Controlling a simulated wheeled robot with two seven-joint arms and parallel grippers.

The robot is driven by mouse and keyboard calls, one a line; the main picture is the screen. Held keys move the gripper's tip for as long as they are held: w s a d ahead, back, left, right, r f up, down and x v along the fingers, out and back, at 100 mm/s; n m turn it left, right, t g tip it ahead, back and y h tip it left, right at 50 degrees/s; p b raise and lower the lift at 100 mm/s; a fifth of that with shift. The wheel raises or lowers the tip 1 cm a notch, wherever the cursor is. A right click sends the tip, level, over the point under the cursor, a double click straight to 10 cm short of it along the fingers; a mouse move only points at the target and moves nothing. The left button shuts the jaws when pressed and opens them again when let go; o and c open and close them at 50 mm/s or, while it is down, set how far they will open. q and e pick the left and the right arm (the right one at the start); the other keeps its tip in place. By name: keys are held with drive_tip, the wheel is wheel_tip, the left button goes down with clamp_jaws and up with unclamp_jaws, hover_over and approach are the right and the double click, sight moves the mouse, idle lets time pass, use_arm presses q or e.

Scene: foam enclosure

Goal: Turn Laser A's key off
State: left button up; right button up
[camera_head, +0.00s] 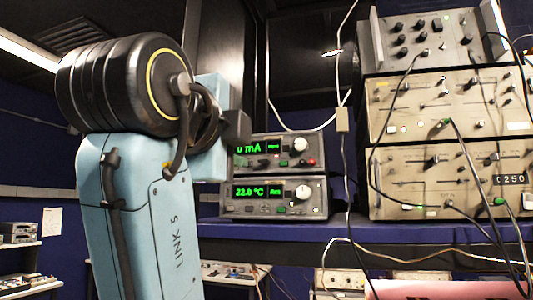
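Two stacked bench controllers with green displays stand on a blue shelf. The upper one (275,165) shows what reads as "0 mA" and has a white knob and small coloured buttons. The lower one (265,208) shows "22.0 °C" and also has a white knob. No label reading Laser A is legible, and I cannot pick out a key.
A tall stack of beige rack instruments (445,110) with cables hanging in front stands at the right. The blue shelf edge (300,230) runs below. Loose cables hang right of the controllers. A pink object (440,287) lies at the bottom right.

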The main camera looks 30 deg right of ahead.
sight(262, 161)
drive_tip(key=p+x, duration=0.3)
drive_tip(key=x, duration=0.9)
drive_tip(key=shift+d+p, duration=0.15)
drive_tip(key=shift+p, duration=0.15)
drive_tip(key=shift+f, duration=0.1)
clamp_jaws()
